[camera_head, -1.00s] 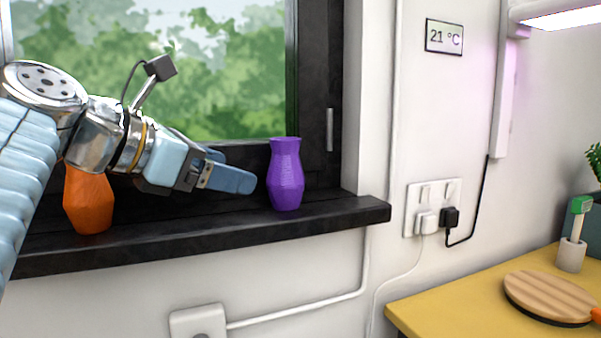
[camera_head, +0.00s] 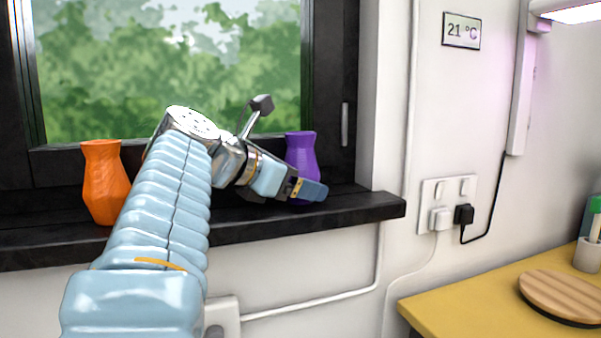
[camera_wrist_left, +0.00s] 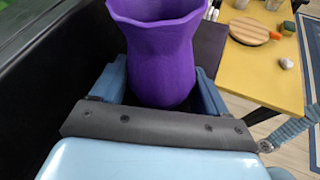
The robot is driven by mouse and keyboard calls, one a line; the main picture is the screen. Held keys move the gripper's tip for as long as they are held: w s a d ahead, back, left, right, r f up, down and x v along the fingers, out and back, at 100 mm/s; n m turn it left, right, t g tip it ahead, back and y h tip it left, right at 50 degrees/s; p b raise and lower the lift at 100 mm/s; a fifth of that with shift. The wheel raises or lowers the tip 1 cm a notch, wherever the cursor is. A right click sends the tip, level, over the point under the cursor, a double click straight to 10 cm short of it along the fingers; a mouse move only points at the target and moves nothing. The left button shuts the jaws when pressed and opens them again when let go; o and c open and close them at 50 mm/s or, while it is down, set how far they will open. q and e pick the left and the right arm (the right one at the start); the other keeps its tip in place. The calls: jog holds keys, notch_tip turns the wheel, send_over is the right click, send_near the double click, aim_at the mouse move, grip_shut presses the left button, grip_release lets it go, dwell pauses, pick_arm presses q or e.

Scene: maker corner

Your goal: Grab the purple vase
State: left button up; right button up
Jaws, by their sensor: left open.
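The purple vase (camera_head: 301,152) stands upright on the black windowsill (camera_head: 370,205), near its right end. My left gripper (camera_head: 312,190) is at the vase, and its near finger covers the vase's lower part in the head view. In the left wrist view the vase (camera_wrist_left: 160,55) stands between the two open fingers of my left gripper (camera_wrist_left: 158,88), one on each side. I cannot tell whether either finger touches it. The vase's base is hidden. My right gripper is not identifiable in the head view.
An orange vase (camera_head: 105,182) stands on the sill to the left of my left arm. The window (camera_head: 170,70) is behind the sill. A yellow table (camera_head: 450,312) with a round wooden board (camera_head: 565,295) is at the lower right. Sockets with plugs (camera_head: 448,205) are on the wall.

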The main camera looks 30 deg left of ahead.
pick_arm(q)
jog(key=c, duration=0.7)
jog(key=shift+r, duration=0.2)
